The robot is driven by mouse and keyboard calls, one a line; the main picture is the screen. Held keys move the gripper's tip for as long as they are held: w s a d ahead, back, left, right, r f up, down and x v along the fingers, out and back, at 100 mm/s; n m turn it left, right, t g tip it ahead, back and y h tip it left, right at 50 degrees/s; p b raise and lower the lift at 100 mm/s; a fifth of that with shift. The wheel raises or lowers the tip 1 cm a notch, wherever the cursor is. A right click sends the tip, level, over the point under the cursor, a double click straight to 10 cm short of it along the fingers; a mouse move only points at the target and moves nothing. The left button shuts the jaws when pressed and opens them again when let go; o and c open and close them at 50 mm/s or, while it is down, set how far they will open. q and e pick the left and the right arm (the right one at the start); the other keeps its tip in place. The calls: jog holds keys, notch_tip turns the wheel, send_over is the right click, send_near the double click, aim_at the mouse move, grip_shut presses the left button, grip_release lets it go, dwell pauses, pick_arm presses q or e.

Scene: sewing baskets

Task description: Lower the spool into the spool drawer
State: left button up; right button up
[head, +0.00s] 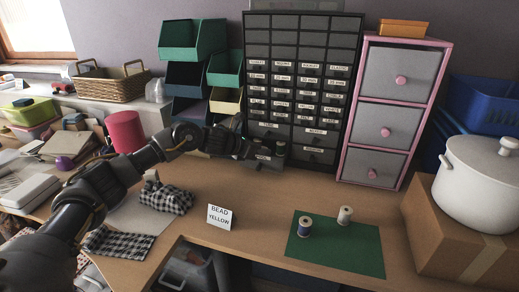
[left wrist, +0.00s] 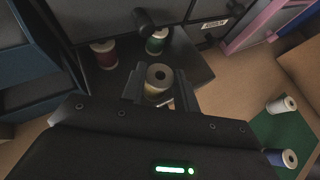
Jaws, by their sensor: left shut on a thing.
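My left gripper (head: 247,146) is at the cabinet's lower left, over the pulled-out spool drawer (head: 263,158). In the left wrist view the left gripper (left wrist: 158,88) is shut on a spool (left wrist: 158,76) with a pale top and yellowish thread, held upright. The dark drawer (left wrist: 192,62) lies below it, with a red spool (left wrist: 104,54) and a green spool (left wrist: 156,41) standing inside toward the back. The held spool's lower end is hidden by the gripper, so I cannot tell whether it touches the drawer floor. My right gripper is not in view.
A black cabinet of labelled drawers (head: 300,50) stands behind. Stacked bins (head: 190,40) are to its left, a pink-framed drawer unit (head: 392,110) to its right. A sign (head: 220,217) reads "BEAD YELLOW".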

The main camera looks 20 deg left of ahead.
pick_arm(q)
jog(key=o, duration=1)
jog(key=shift+f, duration=0.1)
jog(key=shift+o, duration=0.2)
jog(key=v, duration=1.1)
jog(key=shift+w, duration=0.15)
